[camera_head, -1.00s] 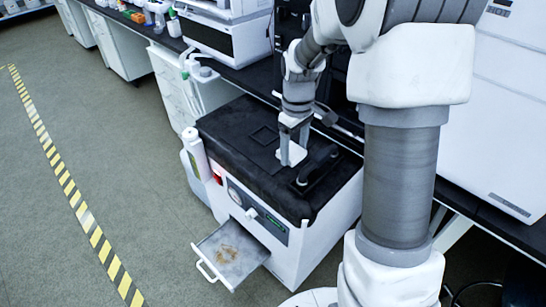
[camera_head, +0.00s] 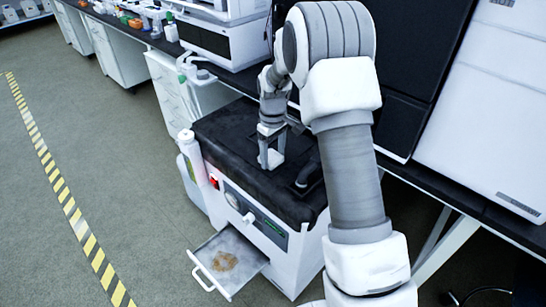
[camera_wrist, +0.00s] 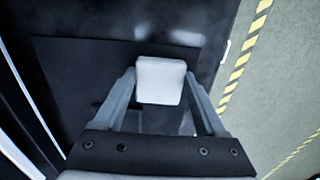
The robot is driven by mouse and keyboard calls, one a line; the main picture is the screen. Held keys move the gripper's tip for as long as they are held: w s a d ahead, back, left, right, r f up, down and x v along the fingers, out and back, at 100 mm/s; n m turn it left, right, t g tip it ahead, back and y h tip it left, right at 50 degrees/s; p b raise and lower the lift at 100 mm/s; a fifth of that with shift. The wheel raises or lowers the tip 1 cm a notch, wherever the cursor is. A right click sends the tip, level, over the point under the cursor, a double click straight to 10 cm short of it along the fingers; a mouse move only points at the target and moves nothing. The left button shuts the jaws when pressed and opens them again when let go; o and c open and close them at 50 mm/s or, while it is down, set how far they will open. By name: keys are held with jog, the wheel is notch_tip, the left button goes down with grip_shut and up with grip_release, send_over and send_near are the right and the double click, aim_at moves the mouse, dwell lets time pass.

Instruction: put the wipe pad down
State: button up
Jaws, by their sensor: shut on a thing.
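The wipe pad (camera_wrist: 160,80) is a white, rounded square block held between the two fingers of my gripper (camera_wrist: 160,88) in the wrist view. In the head view my gripper (camera_head: 270,157) points down over the black top (camera_head: 225,130) of the white floor-standing machine, with the white pad (camera_head: 271,159) at its fingertips. The pad is at or just above the black top; I cannot tell whether it touches. The fingers are shut on the pad's sides.
A black handle-like fitting (camera_head: 308,175) lies right of the gripper on the machine top. A white bottle (camera_head: 191,155) hangs at its left side. An open drawer (camera_head: 229,262) with a brown stain sticks out in front. A bench (camera_head: 150,38) with equipment stands behind.

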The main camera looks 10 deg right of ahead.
aim_at(273, 158)
jog(key=o, duration=1.3)
jog(key=shift+c, duration=0.2)
jog(key=s+r+m+t+p, duration=0.1)
jog(key=s+r+p, duration=0.15)
jog(key=r, duration=0.75)
jog(key=s+r+p, duration=0.1)
jog(key=s+r, duration=0.2)
jog(key=r, duration=0.7)
jog(key=s+r+m+t, duration=0.2)
jog(key=s+r+m, duration=0.1)
jog(key=s, duration=0.9)
jog(key=s+r+m+t, duration=0.2)
jog(key=s+r, duration=0.1)
jog(key=s, duration=1)
jog(key=shift+a+r+m+t, duration=0.2)
jog(key=shift+m+t, duration=0.1)
jog(key=shift+m, duration=0.1)
jog(key=shift+s+r, duration=0.1)
